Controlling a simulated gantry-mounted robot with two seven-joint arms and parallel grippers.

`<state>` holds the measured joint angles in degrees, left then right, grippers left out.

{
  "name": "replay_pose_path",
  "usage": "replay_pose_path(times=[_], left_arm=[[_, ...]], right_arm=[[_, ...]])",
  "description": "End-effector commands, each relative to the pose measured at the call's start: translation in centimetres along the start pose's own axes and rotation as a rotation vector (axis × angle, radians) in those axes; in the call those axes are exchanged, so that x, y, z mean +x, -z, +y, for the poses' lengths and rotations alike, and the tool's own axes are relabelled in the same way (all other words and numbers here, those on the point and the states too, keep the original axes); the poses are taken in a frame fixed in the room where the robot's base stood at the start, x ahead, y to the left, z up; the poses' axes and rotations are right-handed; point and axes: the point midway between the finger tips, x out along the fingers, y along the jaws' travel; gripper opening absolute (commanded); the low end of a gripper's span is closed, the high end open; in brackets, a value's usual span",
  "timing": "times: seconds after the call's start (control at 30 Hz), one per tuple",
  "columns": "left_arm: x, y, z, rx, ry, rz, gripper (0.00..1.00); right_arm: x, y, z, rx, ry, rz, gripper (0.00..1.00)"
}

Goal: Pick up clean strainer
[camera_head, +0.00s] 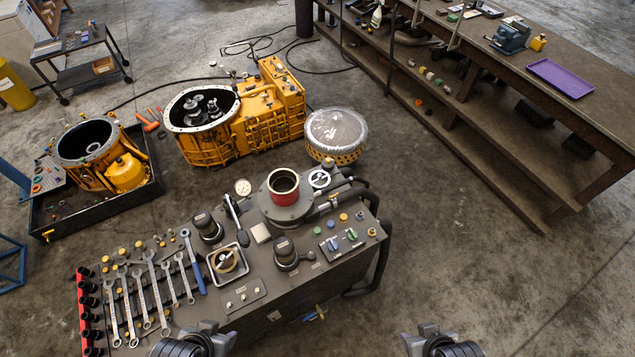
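I cannot tell for sure which part is the clean strainer. A red open-topped cylinder (285,198) stands upright in a round flange on the same unit. My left gripper (210,335) is at the bottom edge, below the tray and right of the wrenches. My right gripper (424,334) is at the bottom edge, over the floor right of the unit. Neither touches these parts. Both are partly cut off, and their finger gaps are unclear.
Wrenches (150,283) and red-railed sockets (86,310) lie on the unit's left side. Behind it are a yellow gearbox housing (269,108), a clear-topped round drum (336,132) and a parts tray (157,190). A long bench (480,50) stands right. The floor between is clear.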

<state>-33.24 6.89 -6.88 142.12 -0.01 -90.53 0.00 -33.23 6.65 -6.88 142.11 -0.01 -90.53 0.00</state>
Motion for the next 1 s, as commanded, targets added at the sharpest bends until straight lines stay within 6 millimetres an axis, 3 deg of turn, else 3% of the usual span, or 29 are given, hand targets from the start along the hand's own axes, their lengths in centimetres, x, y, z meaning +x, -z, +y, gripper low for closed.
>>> replay_pose_path(times=[0.43,0.77,1.0], left_arm=[[0.01,-0.01,0.00,0.000,0.000,0.000,0.47],[0.02,-0.01,0.00,0.000,0.000,0.000,0.98],[0.10,0.03,0.02,0.001,0.000,0.000,1.00]], right_arm=[[0.01,0.00,-0.02,0.001,0.001,0.000,0.42],[0.03,-0.06,0.18,-0.007,-0.006,-0.002,0.42],[0.06,-0.08,0.20,-0.008,-0.006,-0.002,0.42]])
